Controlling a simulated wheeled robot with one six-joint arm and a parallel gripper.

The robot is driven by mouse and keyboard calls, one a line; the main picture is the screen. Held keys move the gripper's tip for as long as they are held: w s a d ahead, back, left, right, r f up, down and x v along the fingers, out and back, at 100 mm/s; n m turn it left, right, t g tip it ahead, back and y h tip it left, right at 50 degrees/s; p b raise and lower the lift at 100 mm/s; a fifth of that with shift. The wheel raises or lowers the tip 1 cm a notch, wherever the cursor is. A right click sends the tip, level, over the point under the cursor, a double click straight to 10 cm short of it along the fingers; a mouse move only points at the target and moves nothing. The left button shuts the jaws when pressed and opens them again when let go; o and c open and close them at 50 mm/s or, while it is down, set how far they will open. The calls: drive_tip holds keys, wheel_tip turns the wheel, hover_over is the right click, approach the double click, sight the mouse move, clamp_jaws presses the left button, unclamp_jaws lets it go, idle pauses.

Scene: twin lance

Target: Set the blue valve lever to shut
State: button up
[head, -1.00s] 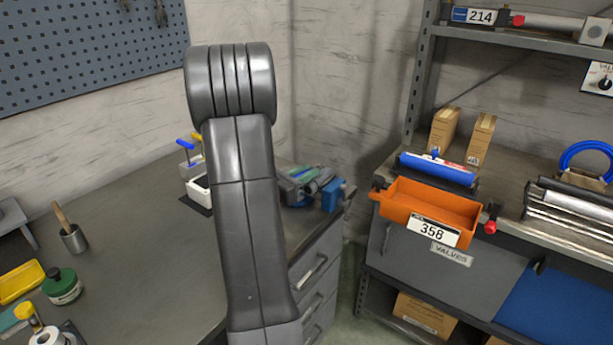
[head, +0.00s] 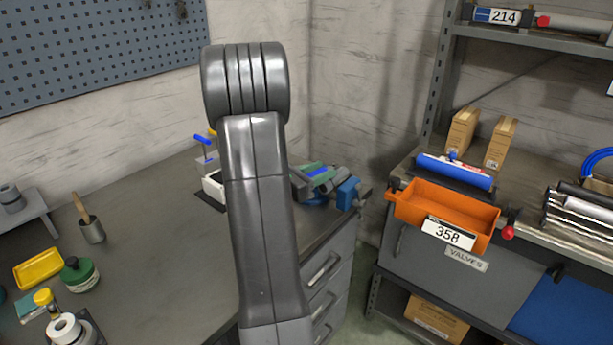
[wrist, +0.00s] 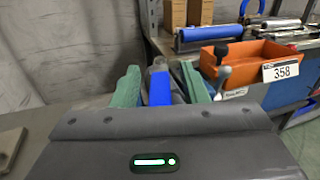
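The blue valve lever (head: 202,139) is a small T-shaped handle standing on a pale fitting at the back of the workbench, in the head view. It is just left of my arm; whether it is open or shut is too small to tell. A yellow handle shows partly behind it. In the wrist view my gripper (wrist: 160,78) shows two green fingers spread apart, either side of a bright blue piece (wrist: 160,90) that I cannot identify. The fingers do not appear to close on it. The lever is not seen in the wrist view.
A vise (head: 348,192) sits at the bench's right corner, near my gripper. An orange bin (head: 410,208) marked 358 is on the right shelf unit. The middle of the bench (head: 165,245) is clear.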

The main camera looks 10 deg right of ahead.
drive_tip(key=b+v, duration=0.1)
drive_tip(key=v, duration=1.2)
drive_tip(key=shift+s+a, duration=0.1)
drive_tip(key=shift+a, duration=0.25)
